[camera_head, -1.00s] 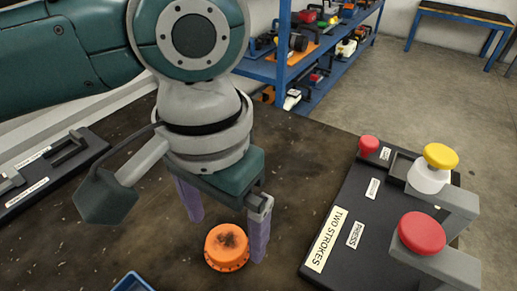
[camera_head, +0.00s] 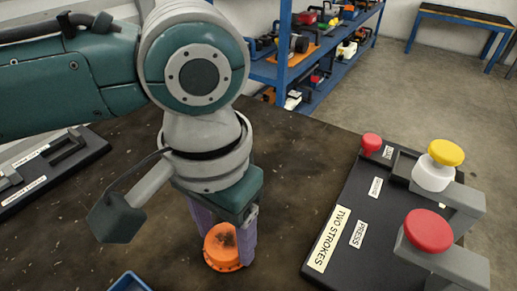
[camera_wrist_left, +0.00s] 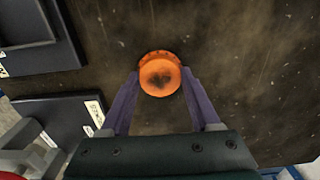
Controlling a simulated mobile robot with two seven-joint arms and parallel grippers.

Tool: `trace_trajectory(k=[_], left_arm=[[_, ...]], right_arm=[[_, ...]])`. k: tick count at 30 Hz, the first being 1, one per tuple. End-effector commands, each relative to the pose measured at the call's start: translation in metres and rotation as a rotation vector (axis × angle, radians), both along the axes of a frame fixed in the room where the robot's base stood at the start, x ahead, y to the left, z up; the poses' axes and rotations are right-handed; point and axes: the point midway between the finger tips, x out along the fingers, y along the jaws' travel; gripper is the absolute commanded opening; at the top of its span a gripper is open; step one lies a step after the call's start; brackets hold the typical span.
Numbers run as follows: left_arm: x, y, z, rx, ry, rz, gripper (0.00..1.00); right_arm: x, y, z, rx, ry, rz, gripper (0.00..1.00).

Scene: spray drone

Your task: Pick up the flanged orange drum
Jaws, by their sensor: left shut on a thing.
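The flanged orange drum (camera_head: 223,246) stands upright on the dark tabletop, with a dark smudge on its top and a wider rim at its base. My left gripper (camera_head: 226,238) points down at it with its purple fingers closed around the drum's sides. In the left wrist view the drum (camera_wrist_left: 159,76) lies between the two fingertips (camera_wrist_left: 160,82). The drum's base appears to rest on the table; I see no clear gap below it. My right gripper is not in view.
A black board (camera_head: 330,235) labelled "TWO STROKES" carries a red button (camera_head: 428,230) and a yellow-topped button (camera_head: 445,152) at right. A blue tray edge (camera_head: 129,283) shows in front. Another black board (camera_head: 40,170) lies at left. Blue shelves stand behind.

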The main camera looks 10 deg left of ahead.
Motion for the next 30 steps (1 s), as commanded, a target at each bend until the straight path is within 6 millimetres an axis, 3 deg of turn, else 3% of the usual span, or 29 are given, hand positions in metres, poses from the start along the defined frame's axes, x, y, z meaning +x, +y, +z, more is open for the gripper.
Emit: trace_trajectory(k=[1,8,20,26,30], left_arm=[[0.000,0.000,0.000,0.000,0.000,0.000,0.32],[0.000,0.000,0.000,0.000,0.000,0.000,0.07],[0.001,0.000,0.012,-0.001,-0.001,0.000,0.07],[0.001,-0.001,0.050,-0.003,-0.004,-0.001,0.07],[0.001,-0.001,0.095,-0.003,-0.005,-0.002,0.07]], right_arm=[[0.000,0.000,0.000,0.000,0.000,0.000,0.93],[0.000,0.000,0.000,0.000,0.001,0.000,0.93],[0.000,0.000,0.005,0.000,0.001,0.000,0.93],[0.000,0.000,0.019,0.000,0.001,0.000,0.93],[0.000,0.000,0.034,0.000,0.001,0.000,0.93]])
